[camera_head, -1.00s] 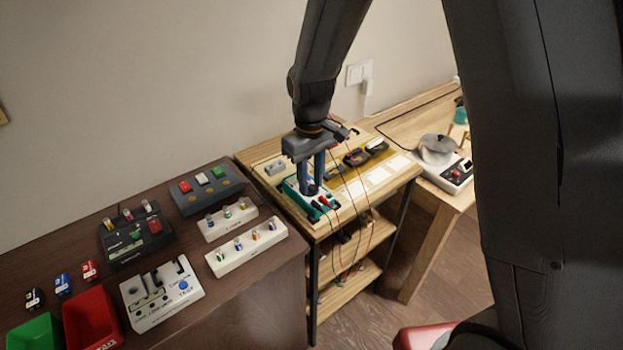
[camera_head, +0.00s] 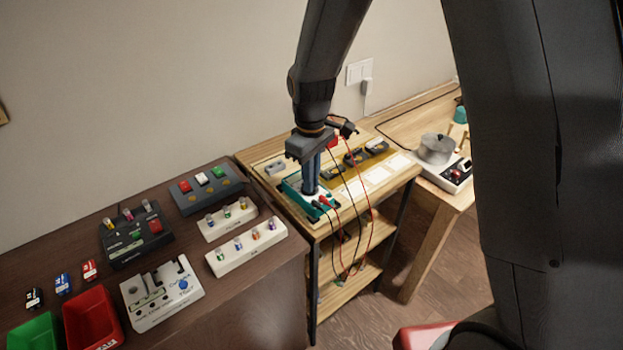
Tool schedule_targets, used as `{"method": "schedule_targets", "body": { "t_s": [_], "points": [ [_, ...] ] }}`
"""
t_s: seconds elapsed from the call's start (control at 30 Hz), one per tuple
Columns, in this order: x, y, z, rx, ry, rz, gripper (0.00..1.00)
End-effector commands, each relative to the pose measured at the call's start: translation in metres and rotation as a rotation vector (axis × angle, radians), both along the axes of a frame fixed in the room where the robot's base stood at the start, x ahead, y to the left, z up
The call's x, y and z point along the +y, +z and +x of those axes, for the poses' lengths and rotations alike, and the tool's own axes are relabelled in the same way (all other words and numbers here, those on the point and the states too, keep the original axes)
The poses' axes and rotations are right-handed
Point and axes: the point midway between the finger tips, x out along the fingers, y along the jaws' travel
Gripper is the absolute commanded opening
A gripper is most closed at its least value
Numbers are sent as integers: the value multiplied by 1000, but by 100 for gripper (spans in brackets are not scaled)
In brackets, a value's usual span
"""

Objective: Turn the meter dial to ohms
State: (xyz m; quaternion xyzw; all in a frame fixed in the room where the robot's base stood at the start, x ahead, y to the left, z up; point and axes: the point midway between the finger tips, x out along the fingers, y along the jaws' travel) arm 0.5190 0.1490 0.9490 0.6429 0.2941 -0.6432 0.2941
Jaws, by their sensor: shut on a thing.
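The meter (camera_head: 292,184) is a teal and white instrument lying on the light wooden stand, with red and black plugs (camera_head: 323,202) at its front right. My gripper (camera_head: 311,188) points straight down over the meter, its fingers shut on the dial. The fingers hide the dial almost wholly, so its setting cannot be read. Red and black leads hang from beside the wrist and plugs down past the front of the stand.
The wooden stand (camera_head: 345,212) also holds an amber mat (camera_head: 358,160) with dark items and white cards. A dark bench at left carries white racks (camera_head: 246,250), button boxes, and red (camera_head: 92,318) and green bins. A grey pot (camera_head: 437,148) stands at right.

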Motion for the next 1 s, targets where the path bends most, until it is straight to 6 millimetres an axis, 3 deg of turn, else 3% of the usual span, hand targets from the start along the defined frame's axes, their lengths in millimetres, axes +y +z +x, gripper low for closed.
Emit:
{"method": "schedule_targets", "body": {
  "t_s": [0.5,1.0],
  "points": [
    [-1,0,2,-1,302,0,0],
    [-1,0,2,-1,348,0,0]
  ]
}}
